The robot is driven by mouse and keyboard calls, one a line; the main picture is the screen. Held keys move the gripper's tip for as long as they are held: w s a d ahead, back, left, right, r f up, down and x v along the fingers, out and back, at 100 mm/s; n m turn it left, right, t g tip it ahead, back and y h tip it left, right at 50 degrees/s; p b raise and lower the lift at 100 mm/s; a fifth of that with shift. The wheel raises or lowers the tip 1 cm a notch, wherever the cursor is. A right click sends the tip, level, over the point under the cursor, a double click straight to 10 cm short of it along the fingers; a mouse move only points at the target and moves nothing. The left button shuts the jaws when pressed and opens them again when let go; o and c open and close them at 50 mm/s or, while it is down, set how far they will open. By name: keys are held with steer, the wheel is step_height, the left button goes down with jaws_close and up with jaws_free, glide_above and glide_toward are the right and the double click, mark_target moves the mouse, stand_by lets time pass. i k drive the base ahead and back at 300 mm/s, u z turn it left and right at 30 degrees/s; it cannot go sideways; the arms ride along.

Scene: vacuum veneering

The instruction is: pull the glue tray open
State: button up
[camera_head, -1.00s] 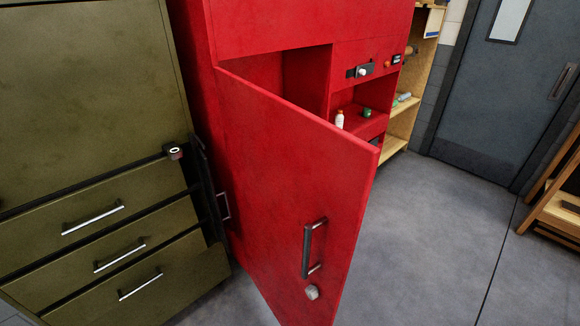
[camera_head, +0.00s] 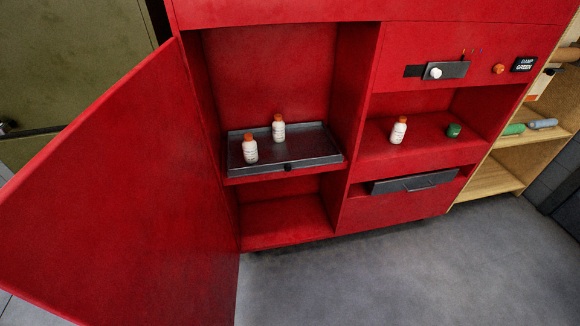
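The dark grey tray (camera_head: 312,145) sits on a shelf in the left bay of the red cabinet (camera_head: 290,238). A small black knob (camera_head: 288,167) is at its front edge. Two white bottles with orange caps stand in the tray, one at the front left (camera_head: 250,150) and one further back (camera_head: 278,130). The tray's front lies near the front of the shelf; I cannot tell how far it is pulled out. My gripper is not in view.
The red cabinet door (camera_head: 110,190) stands wide open at the left. Right of the tray are another orange-capped bottle (camera_head: 398,131), a green item (camera_head: 453,130), a grey drawer-like front (camera_head: 412,182) and a latch (camera_head: 440,71). Grey floor (camera_head: 400,270) in front is clear.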

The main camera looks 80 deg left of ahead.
mark_target(311, 144)
steer(key=u, duration=2.7)
steer(key=i, duration=1.75)
steer(key=u, duration=0.75)
